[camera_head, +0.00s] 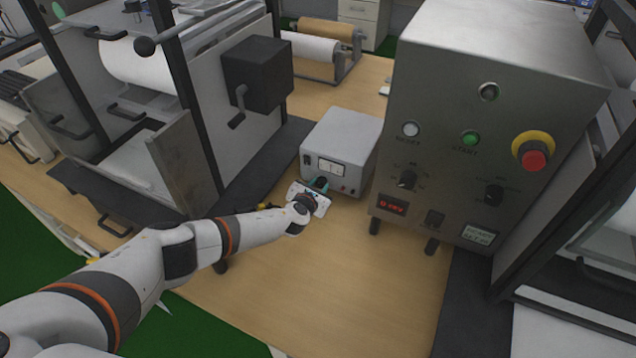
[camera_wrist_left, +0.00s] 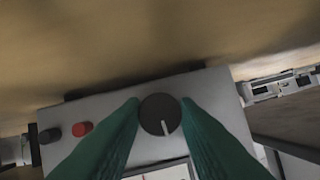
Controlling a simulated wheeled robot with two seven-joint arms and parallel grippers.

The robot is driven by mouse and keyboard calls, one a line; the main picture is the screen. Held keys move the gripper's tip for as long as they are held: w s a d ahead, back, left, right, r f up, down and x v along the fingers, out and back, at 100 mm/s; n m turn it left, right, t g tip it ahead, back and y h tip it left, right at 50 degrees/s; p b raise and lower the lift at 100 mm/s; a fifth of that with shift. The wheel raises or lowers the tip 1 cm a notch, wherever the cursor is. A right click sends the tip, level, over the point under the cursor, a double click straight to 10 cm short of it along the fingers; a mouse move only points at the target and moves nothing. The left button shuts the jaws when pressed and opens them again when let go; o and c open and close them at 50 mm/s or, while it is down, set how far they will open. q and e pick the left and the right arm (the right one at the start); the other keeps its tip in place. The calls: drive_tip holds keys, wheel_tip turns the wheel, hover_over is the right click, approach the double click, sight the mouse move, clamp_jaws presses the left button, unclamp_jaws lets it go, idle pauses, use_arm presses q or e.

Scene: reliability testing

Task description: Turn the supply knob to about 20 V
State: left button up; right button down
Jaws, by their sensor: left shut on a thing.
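The supply (camera_head: 345,148) is a small light-grey box with a white meter window on its front, standing on the wooden bench. Its round black knob (camera_wrist_left: 161,115) with a white pointer line shows in the left wrist view. The line points down and slightly right in that view. My left gripper (camera_head: 318,185) is at the supply's front in the head view, hiding the knob there. Its two green fingers (camera_wrist_left: 160,118) are shut on the knob, one on each side. The meter (camera_wrist_left: 170,172) is only partly in the wrist view, and its reading cannot be made out. My right gripper is not in view.
A large steel control box (camera_head: 480,130) with a red emergency button (camera_head: 533,158) stands close on the right. A black box with a crank (camera_head: 258,75) and a framed machine are on the left. The bench (camera_head: 350,270) in front is clear.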

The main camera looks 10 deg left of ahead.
use_arm(q)
drive_tip(key=shift+d+m+y+p, duration=0.1)
drive_tip(key=shift+m+y+p, duration=0.35)
drive_tip(key=shift+m, duration=0.35)
drive_tip(key=shift+f+m+t+y, duration=0.1)
drive_tip(key=shift+m+t+y, duration=0.35)
drive_tip(key=shift+m, duration=0.25)
drive_tip(key=o, duration=1)
